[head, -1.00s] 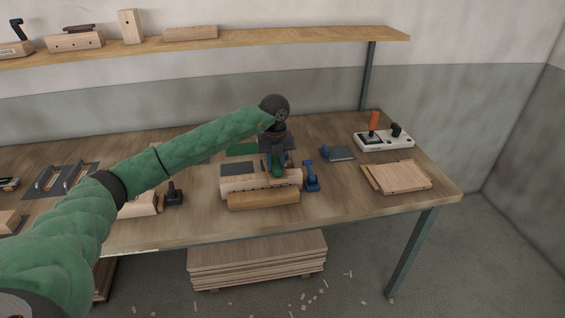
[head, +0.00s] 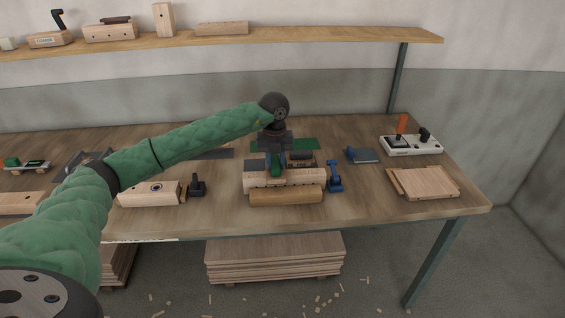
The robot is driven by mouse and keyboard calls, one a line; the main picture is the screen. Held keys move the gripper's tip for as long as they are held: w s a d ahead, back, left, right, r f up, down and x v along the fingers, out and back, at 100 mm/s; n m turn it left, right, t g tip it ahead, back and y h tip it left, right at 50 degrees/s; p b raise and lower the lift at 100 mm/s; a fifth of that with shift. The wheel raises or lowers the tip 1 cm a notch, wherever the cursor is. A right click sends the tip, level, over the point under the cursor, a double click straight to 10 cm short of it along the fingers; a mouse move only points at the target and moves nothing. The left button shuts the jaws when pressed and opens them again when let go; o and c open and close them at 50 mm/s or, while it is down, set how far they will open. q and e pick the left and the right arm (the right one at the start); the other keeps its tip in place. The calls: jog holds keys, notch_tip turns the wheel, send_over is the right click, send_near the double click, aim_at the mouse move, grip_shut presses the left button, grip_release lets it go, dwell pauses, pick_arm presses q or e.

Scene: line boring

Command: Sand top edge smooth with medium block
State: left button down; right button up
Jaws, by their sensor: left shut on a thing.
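My left gripper (head: 277,163) points down over the pale wooden workpiece (head: 312,179) and is shut on a small green and dark block (head: 277,172). The block is at the workpiece's top, left of its middle; the gripper partly hides it, so I cannot tell whether it touches the edge. The workpiece lies lengthwise near the front of the bench, behind a browner wooden bar (head: 285,197). A blue clamp-like tool (head: 335,178) stands at its right end. My right gripper is out of view.
A wooden block with a hole (head: 150,194) and a black-handled tool (head: 197,186) stand left on the bench (head: 390,212). To the right are a blue-handled tool (head: 363,155), a wooden panel (head: 425,182) and a white tray (head: 410,145). A shelf (head: 330,37) runs above.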

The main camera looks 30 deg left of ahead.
pick_arm(q)
jog(key=shift+s+a+f, duration=0.1)
jog(key=shift+s+a, duration=0.25)
jog(key=shift+a, duration=0.2)
jog(key=shift+s+a, duration=0.3)
jog(key=shift+a, duration=0.2)
jog(key=shift+a, duration=0.1)
jog(key=shift+s+a+b, duration=0.3)
jog(key=shift+s+a, duration=0.1)
jog(key=shift+a, duration=0.25)
jog(key=shift+s+a+b, duration=0.25)
jog(key=shift+s+a, duration=0.15)
jog(key=shift+a, duration=0.2)
jog(key=shift+s+a+r, duration=0.1)
jog(key=shift+s+a, duration=0.15)
jog(key=shift+a, duration=0.2)
jog(key=shift+s+a+r, duration=0.1)
jog(key=shift+s+a, duration=0.15)
jog(key=shift+a, duration=0.2)
jog(key=shift+r, duration=0.1)
notch_tip(320, 180, up, 5)
jog(key=shift+f+p, duration=0.1)
jog(key=shift+p, duration=0.6)
